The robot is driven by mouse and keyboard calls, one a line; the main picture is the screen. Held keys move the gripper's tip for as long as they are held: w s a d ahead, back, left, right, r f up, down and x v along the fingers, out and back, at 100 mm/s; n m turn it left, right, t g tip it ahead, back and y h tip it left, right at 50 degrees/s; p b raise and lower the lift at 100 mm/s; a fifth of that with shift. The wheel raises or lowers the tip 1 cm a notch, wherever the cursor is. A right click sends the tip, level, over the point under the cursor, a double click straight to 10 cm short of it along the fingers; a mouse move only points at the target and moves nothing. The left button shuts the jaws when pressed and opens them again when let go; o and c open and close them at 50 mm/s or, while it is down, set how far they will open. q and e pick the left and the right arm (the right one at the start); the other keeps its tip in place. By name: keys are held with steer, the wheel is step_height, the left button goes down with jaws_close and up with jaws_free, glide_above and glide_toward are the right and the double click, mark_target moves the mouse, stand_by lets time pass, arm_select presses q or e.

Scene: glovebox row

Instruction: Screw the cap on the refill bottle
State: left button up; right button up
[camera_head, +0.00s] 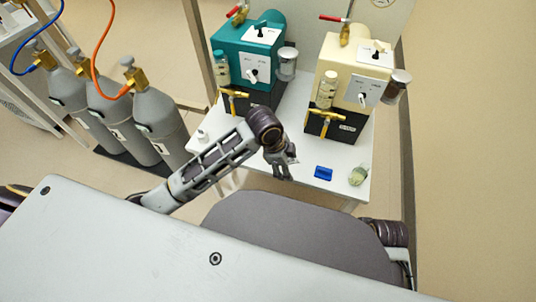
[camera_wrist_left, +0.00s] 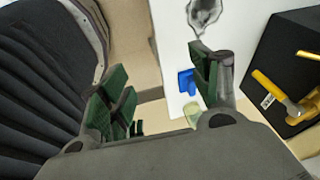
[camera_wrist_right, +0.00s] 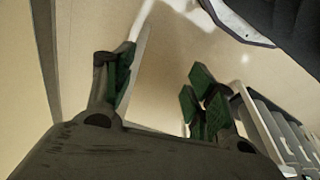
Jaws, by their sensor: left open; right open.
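My left gripper (camera_head: 281,166) hangs over the front of the white table, open and empty. In the left wrist view its fingers (camera_wrist_left: 160,92) stand apart, with table beyond. A small blue item (camera_head: 323,173) lies right of this gripper; it also shows in the left wrist view (camera_wrist_left: 186,80). A pale green, tilted vessel (camera_head: 358,175) is at the table's front right corner. A small white piece (camera_head: 202,134) stands near the left edge. I cannot tell which of these is the refill bottle or its cap. My right gripper (camera_wrist_right: 162,95) is open and empty, away from the table.
A teal pump unit (camera_head: 247,55) and a cream one (camera_head: 345,70), with brass taps and jars, fill the table's back. Grey gas cylinders (camera_head: 158,118) stand to the left. A grey-white item (camera_wrist_left: 205,12) is at the left wrist view's top. Bare table (camera_head: 320,153) lies between.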

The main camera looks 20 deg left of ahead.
arm_select(q)
steer(key=w+a+r+m+g+y, duration=0.2)
steer(key=w+a+r+m+y, duration=0.1)
steer(key=w+a+m, duration=0.5)
steer(key=shift+w+a+r, duration=0.4)
steer(key=shift+w+r, duration=0.2)
steer(key=shift+r, duration=0.25)
arm_select(e)
step_height(320, 180, down, 8)
steer(key=s+a+g, duration=0.1)
steer(key=a, duration=0.1)
steer(key=shift+s, duration=0.4)
steer(key=shift+r, duration=0.1)
arm_select(q)
step_height(320, 180, down, 7)
steer(key=shift+f+b, duration=0.1)
steer(key=shift+b, duration=0.95)
steer(key=shift+f, duration=0.7)
arm_select(e)
steer(key=shift+w+a+r+t+y, duration=0.15)
steer(key=shift+a+r+y, duration=0.05)
steer(key=shift+r, duration=0.6)
steer(key=shift+w+a+r+t+y, duration=0.1)
steer(key=shift+a+r+t+y, duration=0.1)
steer(key=shift+r, duration=0.6)
steer(key=shift+d, duration=0.1)
arm_select(q)
steer(key=shift+f, duration=0.1)
